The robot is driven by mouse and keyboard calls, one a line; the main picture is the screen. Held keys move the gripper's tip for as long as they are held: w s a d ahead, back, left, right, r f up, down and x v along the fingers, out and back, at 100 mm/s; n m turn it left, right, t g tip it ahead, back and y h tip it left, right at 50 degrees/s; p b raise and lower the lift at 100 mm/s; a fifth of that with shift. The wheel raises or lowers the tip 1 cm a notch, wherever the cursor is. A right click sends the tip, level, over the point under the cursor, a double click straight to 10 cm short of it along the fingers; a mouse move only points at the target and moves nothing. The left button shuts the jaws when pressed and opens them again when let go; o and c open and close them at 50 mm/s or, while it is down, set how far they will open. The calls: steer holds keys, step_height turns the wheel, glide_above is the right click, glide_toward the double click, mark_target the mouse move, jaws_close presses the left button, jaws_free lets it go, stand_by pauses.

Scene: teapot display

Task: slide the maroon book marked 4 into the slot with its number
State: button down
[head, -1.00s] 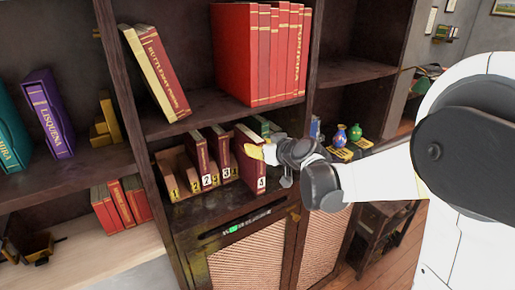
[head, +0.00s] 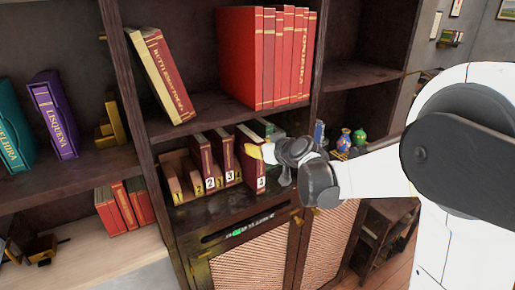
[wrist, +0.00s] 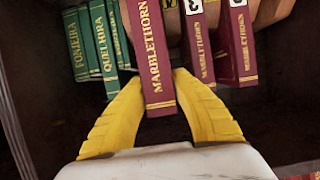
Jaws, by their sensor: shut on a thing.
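The maroon book (head: 250,162) is between the yellow fingers of my gripper (head: 268,153) at the right end of the wooden rack (head: 171,181). Its white label is at the bottom of the spine; the digit is too small to read surely. In the wrist view the spine of the maroon book (wrist: 149,60) reads MARBLETHORN, and the fingers of my gripper (wrist: 160,105) close on its two sides. Two other maroon books, (head: 201,158) and (head: 223,151), stand in the rack to its left. I cannot tell whether the held book's far end is inside a slot.
Green books (wrist: 93,40) stand beside the held book in the wrist view. Small vases (head: 343,139) stand to the right of the rack. Red books (head: 240,60) and a leaning book (head: 160,75) are on the shelf above. A dark upright post (head: 135,110) bounds the compartment on the left.

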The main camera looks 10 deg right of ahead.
mark_target(244, 135)
steer(key=shift+w+a+b, duration=0.2)
steer(key=shift+w+a, duration=0.25)
steer(key=shift+w, duration=0.9)
steer(key=shift+w+a+b, duration=0.2)
steer(key=shift+w+a, duration=0.2)
steer(key=shift+w, duration=0.95)
steer(key=shift+w+a+b, duration=0.2)
steer(key=shift+w+a, duration=0.25)
steer(key=shift+w, duration=0.9)
steer(key=c, duration=1.1)
jaws_free()
steer(key=v, duration=1.2)
